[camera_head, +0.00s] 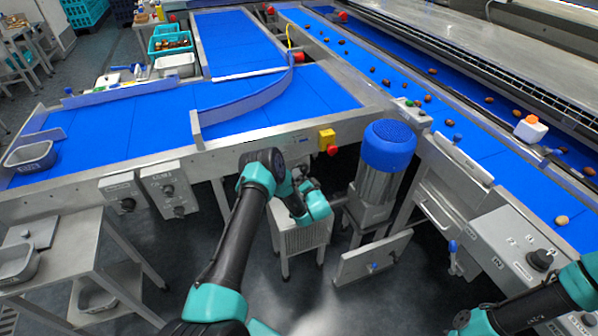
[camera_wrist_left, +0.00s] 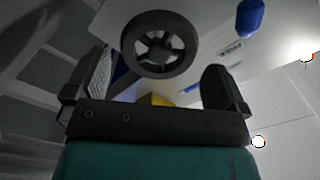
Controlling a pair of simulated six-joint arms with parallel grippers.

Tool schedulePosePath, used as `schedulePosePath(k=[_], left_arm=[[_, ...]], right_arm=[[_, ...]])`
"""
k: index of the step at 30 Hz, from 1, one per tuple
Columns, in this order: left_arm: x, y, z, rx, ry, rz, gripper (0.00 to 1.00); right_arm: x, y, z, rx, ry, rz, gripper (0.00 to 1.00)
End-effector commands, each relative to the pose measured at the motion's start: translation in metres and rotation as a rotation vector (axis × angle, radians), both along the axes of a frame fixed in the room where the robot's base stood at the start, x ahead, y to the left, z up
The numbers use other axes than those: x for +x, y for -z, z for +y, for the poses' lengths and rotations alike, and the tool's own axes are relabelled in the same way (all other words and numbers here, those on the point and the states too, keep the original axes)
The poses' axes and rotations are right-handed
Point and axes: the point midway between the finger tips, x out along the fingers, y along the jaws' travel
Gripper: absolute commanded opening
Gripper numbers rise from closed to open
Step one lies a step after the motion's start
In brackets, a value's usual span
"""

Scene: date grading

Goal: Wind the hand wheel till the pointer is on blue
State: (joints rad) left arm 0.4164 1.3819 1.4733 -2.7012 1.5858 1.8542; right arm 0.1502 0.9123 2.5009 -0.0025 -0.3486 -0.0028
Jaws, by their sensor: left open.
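A dark hand wheel (camera_wrist_left: 160,45) with spokes shows in the left wrist view, on a pale panel (camera_wrist_left: 215,20). A blue knob (camera_wrist_left: 250,17) and a small label are on the panel to its right. My left gripper (camera_wrist_left: 157,68) is open and empty, its two fingers spread below and to either side of the wheel in the picture. Whether they touch the rim I cannot tell. In the head view my left arm reaches under the front of the conveyor, and its fingers cannot be made out. I cannot make out a pointer or its colour scale. My right gripper is out of view.
A blue-topped motor (camera_head: 389,146) stands right of my left arm. A red stop button on a yellow box (camera_head: 327,139) sits on the conveyor's front rail. A control box (camera_head: 515,255) is at the right, and a grey side table (camera_head: 45,250) at the left.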

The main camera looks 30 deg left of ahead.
Motion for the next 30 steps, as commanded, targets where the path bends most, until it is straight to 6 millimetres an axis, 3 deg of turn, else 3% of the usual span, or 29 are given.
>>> schedulePosePath(k=[9,21,30], left_arm=[[0.027,0.000,0.035,0.001,-0.001,0.000,1.00],[0.032,0.000,0.040,0.000,0.000,0.000,1.00],[0.032,0.000,0.040,0.000,0.000,0.000,0.72]], right_arm=[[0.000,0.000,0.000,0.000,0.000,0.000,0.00],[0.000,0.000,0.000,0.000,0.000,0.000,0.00],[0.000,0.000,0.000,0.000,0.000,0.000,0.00]])
